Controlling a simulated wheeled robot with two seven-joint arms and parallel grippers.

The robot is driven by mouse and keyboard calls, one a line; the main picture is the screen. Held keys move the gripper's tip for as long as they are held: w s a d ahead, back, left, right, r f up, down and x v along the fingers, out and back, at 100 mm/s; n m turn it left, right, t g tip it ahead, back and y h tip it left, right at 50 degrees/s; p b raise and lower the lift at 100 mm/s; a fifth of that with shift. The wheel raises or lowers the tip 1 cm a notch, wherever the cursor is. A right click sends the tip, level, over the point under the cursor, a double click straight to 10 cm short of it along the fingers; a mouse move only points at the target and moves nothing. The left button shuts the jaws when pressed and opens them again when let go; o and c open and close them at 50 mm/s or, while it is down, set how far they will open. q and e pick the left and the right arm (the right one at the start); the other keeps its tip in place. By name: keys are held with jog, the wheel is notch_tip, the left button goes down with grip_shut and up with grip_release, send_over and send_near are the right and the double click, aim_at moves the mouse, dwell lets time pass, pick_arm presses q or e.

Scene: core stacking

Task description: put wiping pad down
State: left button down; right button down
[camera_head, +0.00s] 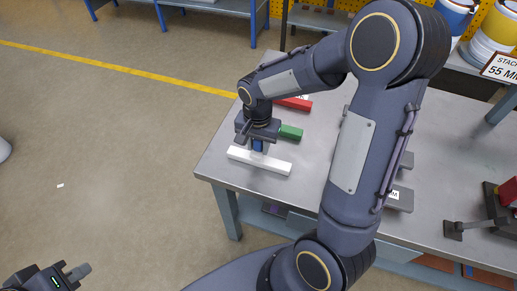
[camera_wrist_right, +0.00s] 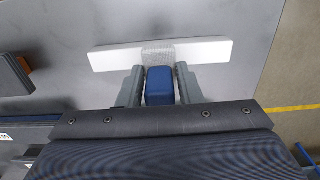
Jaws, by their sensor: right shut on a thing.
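The wiping pad is a blue block with a pale grey face; its blue part shows in the right wrist view (camera_wrist_right: 160,87) and in the head view (camera_head: 257,145). My right gripper (camera_head: 257,143) is shut on it, with one finger on each side of the blue part. The pad's grey end overlaps the middle of a white bar (camera_head: 275,165), which also shows in the right wrist view (camera_wrist_right: 205,51). I cannot tell whether pad and bar touch. My left gripper (camera_head: 72,274) is at the lower left of the head view, away from the table; its jaw opening is unclear.
The grey metal table (camera_head: 215,165) carries a green bar (camera_head: 291,132) and a red bar (camera_head: 296,104) behind the white bar. My right arm hides much of the table's middle. A dark fixture (camera_head: 470,228) stands at the right. Bare tabletop shows left of the white bar.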

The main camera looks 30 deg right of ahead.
jog(key=shift+f, duration=1.25)
jog(key=shift+f, duration=0.15)
jog(key=c, duration=1)
grip_release()
